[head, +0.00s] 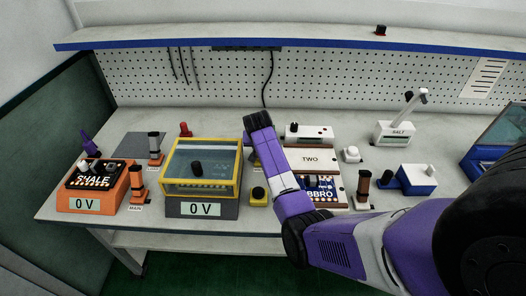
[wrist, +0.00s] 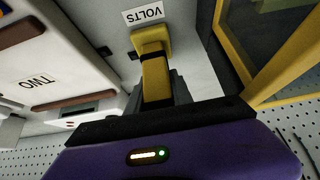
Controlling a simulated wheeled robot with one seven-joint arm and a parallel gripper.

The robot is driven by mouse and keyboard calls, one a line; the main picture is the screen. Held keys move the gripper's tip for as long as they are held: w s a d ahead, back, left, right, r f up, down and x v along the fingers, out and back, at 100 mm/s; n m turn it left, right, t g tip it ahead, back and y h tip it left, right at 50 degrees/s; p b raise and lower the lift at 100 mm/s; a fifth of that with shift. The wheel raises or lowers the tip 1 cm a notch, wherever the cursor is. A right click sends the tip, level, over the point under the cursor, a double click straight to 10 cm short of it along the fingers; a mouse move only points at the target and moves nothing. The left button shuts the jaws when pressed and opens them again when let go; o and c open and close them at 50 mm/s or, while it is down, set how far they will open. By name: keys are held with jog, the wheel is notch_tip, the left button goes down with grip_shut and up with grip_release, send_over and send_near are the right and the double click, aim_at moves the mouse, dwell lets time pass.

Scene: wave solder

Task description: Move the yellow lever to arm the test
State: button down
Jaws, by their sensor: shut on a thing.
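The yellow lever (wrist: 155,75) rises from a yellow base beside a label reading VOLTS (wrist: 142,14) in the wrist view. My gripper (wrist: 163,97) is shut on the lever, with dark fingers around its end. In the head view my gripper (head: 258,122) reaches down to the right of the yellow-framed clear box (head: 238,170). My arm mostly hides the lever there; only a bit of yellow shows beside it.
A display reading 0 V (head: 200,209) fronts the clear box. An orange unit (head: 92,205) stands at the left. A panel marked TWO (head: 310,160) is close on the right of my gripper. A yellow block with a black knob (head: 258,197) sits in front.

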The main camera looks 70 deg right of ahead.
jog(key=h+b, duration=0.1)
jog(key=a+t+h+b, duration=0.1)
jog(key=h+b, duration=0.1)
jog(key=shift+s+a+f, duration=0.2)
jog(key=shift+s+a, duration=0.1)
jog(key=h+b, duration=0.1)
jog(key=a+t+h+b, duration=0.1)
jog(key=b, duration=0.1)
jog(key=shift+s+r, duration=0.15)
jog(key=shift+r, duration=0.05)
jog(key=shift+b, duration=0.3)
jog(key=c, duration=1.1)
grip_release()
jog(key=shift+s, duration=0.1)
jog(key=v, duration=0.7)
jog(key=shift+s+a+r, duration=0.1)
jog(key=shift+a+r, duration=0.05)
jog(key=shift+a, duration=0.2)
